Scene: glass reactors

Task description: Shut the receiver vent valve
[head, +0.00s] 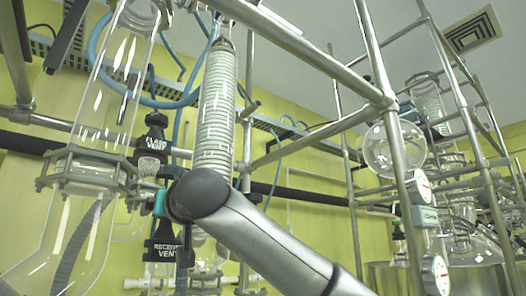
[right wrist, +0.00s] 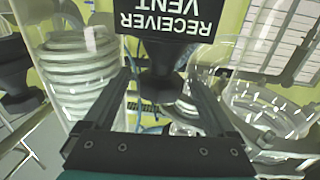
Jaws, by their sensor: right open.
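The receiver vent valve has a black tag reading RECEIVER VENT (head: 167,253), low left of centre in the head view. In the right wrist view the tag (right wrist: 170,22) is upside down at the top, with the valve's black body (right wrist: 165,72) below it. My right gripper (right wrist: 160,76) is open, one finger on each side of that black body. I cannot tell whether either finger touches it. In the head view my right arm hides most of this gripper and part of the valve. My left gripper is in neither view.
Another black-tagged valve (head: 155,140) sits above, beside a large glass vessel (head: 80,190). A coiled glass condenser (head: 217,100) rises behind my arm. Metal frame bars (head: 300,50) cross overhead. In the right wrist view coiled glass (right wrist: 80,75) is left of the fingers.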

